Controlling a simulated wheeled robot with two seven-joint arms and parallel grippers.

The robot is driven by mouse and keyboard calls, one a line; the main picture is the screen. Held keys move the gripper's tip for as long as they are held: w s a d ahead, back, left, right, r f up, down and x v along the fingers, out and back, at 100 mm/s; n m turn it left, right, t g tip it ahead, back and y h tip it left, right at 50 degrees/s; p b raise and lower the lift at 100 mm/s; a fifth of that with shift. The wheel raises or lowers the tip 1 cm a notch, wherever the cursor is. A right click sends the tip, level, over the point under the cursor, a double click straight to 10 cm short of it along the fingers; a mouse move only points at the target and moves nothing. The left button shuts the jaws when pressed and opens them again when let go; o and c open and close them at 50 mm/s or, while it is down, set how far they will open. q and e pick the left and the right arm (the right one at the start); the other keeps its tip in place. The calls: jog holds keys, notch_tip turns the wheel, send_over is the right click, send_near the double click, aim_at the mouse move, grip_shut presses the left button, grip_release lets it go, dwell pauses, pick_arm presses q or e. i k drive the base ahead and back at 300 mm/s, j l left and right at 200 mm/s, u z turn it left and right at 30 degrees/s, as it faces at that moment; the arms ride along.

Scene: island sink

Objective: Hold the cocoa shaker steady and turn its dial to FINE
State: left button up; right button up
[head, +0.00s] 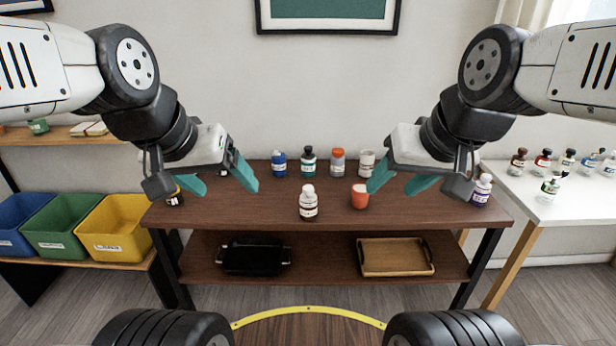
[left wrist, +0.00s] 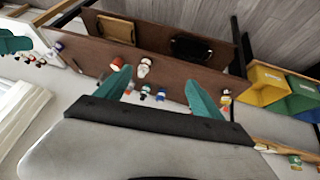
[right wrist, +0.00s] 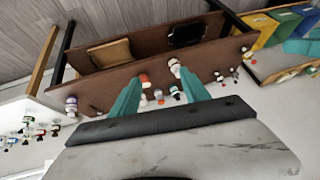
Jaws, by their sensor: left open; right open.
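A small brown bottle with a white top and pale label (head: 308,202) stands upright near the front middle of the brown table. It looks like the cocoa shaker, but its label and any dial marks are too small to read. It also shows in the left wrist view (left wrist: 144,67) and the right wrist view (right wrist: 175,68). My left gripper (head: 220,182) is open and empty, above the table to the left of the bottle. My right gripper (head: 398,183) is open and empty, to its right. Neither touches it.
Several bottles line the table's back, including a blue one (head: 279,165). A purple-white bottle (head: 482,189) stands at the right end. The front-left tabletop (head: 240,215) is clear.

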aim_at(308, 195)
jog(key=i+j, duration=0.1)
jog(key=j, duration=0.5)
jog(key=i+j+z, duration=0.1)
jog(key=j, duration=0.55)
jog(key=i+j+z, duration=0.1)
jog(key=j, duration=0.5)
jog(key=z, duration=0.35)
jog(key=j+z, duration=0.15)
jog(key=z, duration=0.5)
jog(key=j, duration=0.1)
